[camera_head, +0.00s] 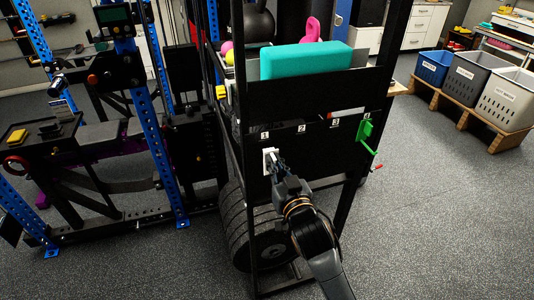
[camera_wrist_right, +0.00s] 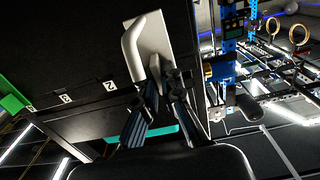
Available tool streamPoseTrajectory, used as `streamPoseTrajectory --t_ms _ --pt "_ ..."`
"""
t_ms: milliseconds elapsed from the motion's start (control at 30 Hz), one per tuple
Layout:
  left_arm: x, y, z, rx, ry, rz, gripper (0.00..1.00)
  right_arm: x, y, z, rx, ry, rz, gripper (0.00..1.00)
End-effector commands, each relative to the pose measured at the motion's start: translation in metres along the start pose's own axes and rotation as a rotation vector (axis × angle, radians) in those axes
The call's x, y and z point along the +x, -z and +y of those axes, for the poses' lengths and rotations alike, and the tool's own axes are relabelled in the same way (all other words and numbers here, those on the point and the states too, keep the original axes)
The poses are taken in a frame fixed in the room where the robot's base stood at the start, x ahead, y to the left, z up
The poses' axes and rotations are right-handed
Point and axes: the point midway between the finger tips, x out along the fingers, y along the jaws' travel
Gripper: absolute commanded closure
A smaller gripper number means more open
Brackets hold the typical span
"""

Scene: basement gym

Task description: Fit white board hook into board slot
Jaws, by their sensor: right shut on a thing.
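The white board hook (camera_head: 269,161) is at the left end of the black board (camera_head: 315,150), just below the label 1. My right gripper (camera_head: 275,163) is shut on the white hook. In the right wrist view the hook (camera_wrist_right: 132,52) shows its flat plate and bent prong, with the gripper fingertips (camera_wrist_right: 163,80) on its lower part. The plate is up against or very near the board face (camera_wrist_right: 75,50); I cannot tell whether it sits in the slot. The slot behind it is hidden. My left gripper is out of view.
A green hook (camera_head: 366,132) is on the board below label 4. A turquoise block (camera_head: 305,61) lies on the rack above the board. Black weight plates (camera_head: 240,225) stand below at the left. Blue rack posts (camera_head: 150,120) are further left. Open floor (camera_head: 430,220) lies right.

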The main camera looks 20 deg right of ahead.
Motion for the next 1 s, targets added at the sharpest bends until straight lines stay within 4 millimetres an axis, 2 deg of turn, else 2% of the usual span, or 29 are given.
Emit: streamPoseTrajectory --t_ms 133,333,500,633,1000 --pt "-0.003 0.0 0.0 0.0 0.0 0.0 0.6 -0.007 -0.002 0.016 -0.005 -0.006 -0.002 1.0" --pt "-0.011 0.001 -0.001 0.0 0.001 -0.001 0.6 -0.034 -0.004 0.071 -0.007 -0.012 -0.003 1.0" --pt "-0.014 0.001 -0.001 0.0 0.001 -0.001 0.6 -0.05 0.003 0.099 -0.004 -0.002 0.006 1.0" --pt "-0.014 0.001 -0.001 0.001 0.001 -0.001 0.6 -0.054 0.005 0.105 -0.001 0.002 0.007 1.0" --pt "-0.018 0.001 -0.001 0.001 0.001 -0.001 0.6 -0.054 0.006 0.105 0.0 0.001 0.007 1.0"
